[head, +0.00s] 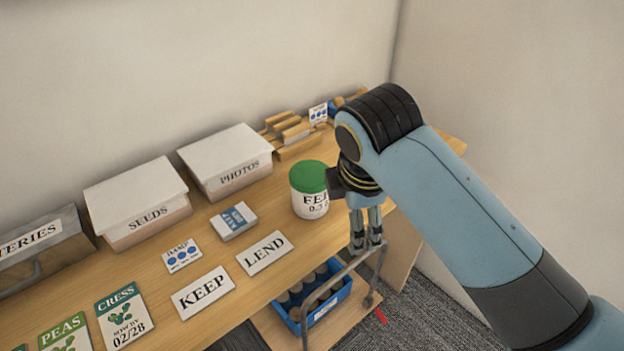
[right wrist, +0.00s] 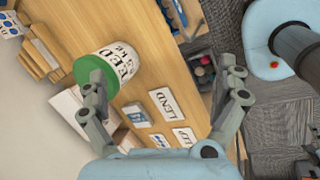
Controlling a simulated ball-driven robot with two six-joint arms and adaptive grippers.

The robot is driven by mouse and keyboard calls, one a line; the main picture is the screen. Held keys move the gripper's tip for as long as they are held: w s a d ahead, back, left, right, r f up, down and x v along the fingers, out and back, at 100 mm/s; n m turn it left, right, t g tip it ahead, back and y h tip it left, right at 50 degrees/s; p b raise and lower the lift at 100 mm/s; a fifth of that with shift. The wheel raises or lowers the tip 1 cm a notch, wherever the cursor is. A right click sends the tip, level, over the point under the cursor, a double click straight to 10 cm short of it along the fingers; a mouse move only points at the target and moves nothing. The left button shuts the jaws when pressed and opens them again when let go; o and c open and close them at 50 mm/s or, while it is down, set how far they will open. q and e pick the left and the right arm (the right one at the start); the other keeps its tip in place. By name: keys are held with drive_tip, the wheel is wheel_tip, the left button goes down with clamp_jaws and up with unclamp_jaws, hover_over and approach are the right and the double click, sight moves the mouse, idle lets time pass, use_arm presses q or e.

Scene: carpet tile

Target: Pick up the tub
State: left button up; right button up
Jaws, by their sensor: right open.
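The tub (head: 310,203) is white with a green lid and a black printed label, partly readable. It stands upright on the wooden bench, right of the middle in the head view. It also shows in the right wrist view (right wrist: 122,66), left of centre, with one finger overlapping its lid. My right gripper (head: 366,243) is open and empty, to the right of the tub and nearer the bench's front edge, with its fingers pointing down. Its two fingers show spread apart in the right wrist view (right wrist: 163,80). The tub is not between them. My left gripper is out of view.
Boxes marked SEEDS (head: 140,205) and PHOTOS (head: 226,162) stand along the wall. A small blue-and-white box (head: 234,221) and cards KEEP (head: 203,293) and LEND (head: 265,254) lie left of the tub. A blue crate (head: 322,309) sits below the bench's front edge.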

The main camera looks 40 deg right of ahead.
sight(309, 176)
drive_tip(key=w+r+n, duration=0.1)
drive_tip(key=w+n, duration=0.2)
drive_tip(key=n, duration=0.1)
drive_tip(key=w+a+r+n, duration=0.1)
drive_tip(key=w+n, duration=0.3)
drive_tip(key=w+r+n+h, duration=0.1)
drive_tip(key=w+n, duration=0.3)
drive_tip(key=shift+w+a+r, duration=0.2)
drive_tip(key=shift+a+r, duration=0.05)
drive_tip(key=shift+r, duration=0.1)
drive_tip(key=x, duration=0.4)
drive_tip(key=shift+s, duration=0.15)
drive_tip(key=p+x, duration=0.1)
drive_tip(key=x, duration=0.5)
drive_tip(key=shift+a, duration=0.1)
drive_tip(key=shift+r, duration=0.1)
drive_tip(key=shift+c, duration=0.3)
drive_tip(key=c, duration=1.4)
drive_tip(key=shift+c, duration=0.6)
